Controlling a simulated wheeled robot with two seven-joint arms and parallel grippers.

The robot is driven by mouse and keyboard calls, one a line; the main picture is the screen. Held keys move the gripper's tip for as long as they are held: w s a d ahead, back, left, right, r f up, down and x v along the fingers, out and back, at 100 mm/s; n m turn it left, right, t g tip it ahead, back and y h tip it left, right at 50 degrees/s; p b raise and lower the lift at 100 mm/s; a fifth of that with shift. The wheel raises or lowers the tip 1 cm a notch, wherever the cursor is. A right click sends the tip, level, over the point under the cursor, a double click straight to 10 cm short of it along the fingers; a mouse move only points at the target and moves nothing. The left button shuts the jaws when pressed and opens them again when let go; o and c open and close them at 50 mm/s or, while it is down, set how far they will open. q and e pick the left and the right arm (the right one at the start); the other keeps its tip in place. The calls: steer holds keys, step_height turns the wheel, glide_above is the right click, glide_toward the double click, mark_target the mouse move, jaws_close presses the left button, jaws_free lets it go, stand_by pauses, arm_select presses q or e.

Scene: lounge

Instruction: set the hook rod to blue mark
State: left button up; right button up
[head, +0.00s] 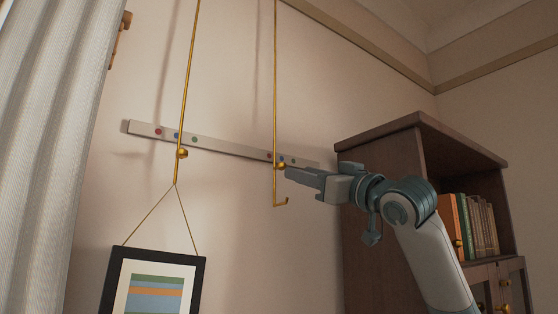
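Two thin brass rods hang in front of the wall. The right rod (275,110) ends in an empty hook (281,204) and has a small round knob (281,166). The left rod (186,80) carries a framed picture (153,284) by a cord. A pale strip (226,147) behind them has red, blue and green dots near each rod. At the right rod, the red dot (269,156) shows just left, the partly hidden blue dot (280,158) just right. My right gripper (288,172) has its tip at the knob; its finger gap is not clear. My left gripper is out of view.
A dark wooden bookcase (375,225) with several books (470,226) stands at the right, behind my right arm. A pale curtain (45,150) hangs at the left.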

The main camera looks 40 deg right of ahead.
mark_target(284, 167)
steer(key=p+x, duration=0.4)
steer(key=x, duration=0.4)
steer(key=shift+w+r, duration=0.3)
steer(key=shift+w, duration=0.5)
jaws_close()
